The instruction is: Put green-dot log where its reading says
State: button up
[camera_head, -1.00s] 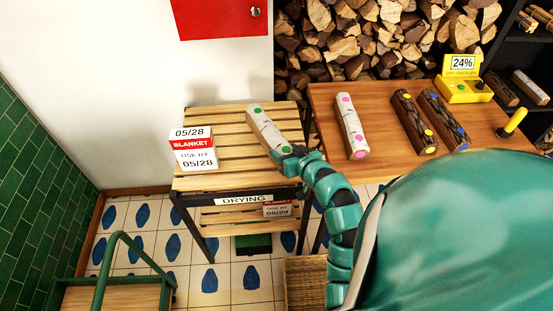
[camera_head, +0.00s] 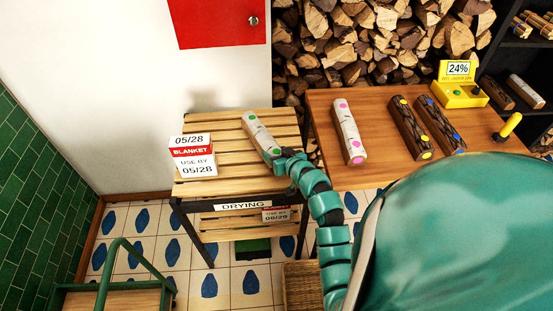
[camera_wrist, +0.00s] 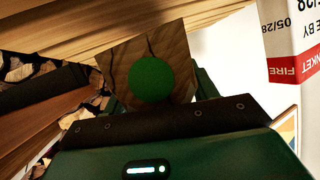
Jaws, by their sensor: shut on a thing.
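The green-dot log (camera_head: 259,131) has pale birch bark and green dots. My gripper (camera_head: 277,156) is shut on its near end and holds it at the top of the slatted drying rack (camera_head: 207,131). I cannot tell whether the log touches the slats. In the wrist view the log's end face with a large green dot (camera_wrist: 151,82) sits between the jaws. A yellow meter (camera_head: 461,92) on the wooden table reads 24%; its small lower line is hard to read, perhaps "dry under 20%". The rack's front label (camera_head: 243,206) says DRYING.
A blanket box (camera_head: 193,157) dated 05/28 stands on the rack's left front. Pink-dot (camera_head: 349,131), yellow-dot (camera_head: 410,128) and blue-dot (camera_head: 441,124) logs lie on the table (camera_head: 380,174). Another dated box (camera_head: 276,215) is on the lower shelf. A green-handled cart (camera_head: 110,290) stands lower left.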

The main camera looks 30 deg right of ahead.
jog(key=shift+w+f, duration=0.15)
jog(key=shift+f, duration=1.45)
jog(key=o, duration=1.5)
jog(key=shift+c, duration=0.2)
